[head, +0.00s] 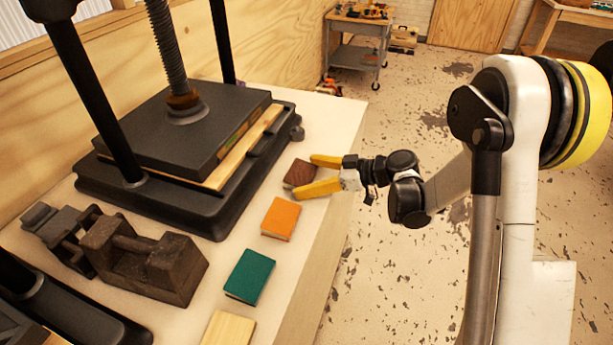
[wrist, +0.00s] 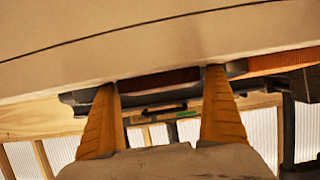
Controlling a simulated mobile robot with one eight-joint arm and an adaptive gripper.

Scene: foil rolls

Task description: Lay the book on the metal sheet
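A small dark brown book-like block (head: 299,172) lies on the pale bench near its right edge. My gripper (head: 309,175) is open, with its yellow fingers on either side of the block's near end; I cannot tell whether they touch it. In the wrist view the block (wrist: 165,80) shows between the spread fingertips. An orange book (head: 281,218) and a green book (head: 249,276) lie in a row with it. The press has a dark flat plate (head: 170,135) above a dark metal bed (head: 150,205); I cannot tell which piece is the metal sheet.
A light wooden block (head: 228,329) lies at the front. A rusty iron vise-like piece (head: 145,258) stands left of the books. A light board (head: 250,146) sticks out under the press plate.

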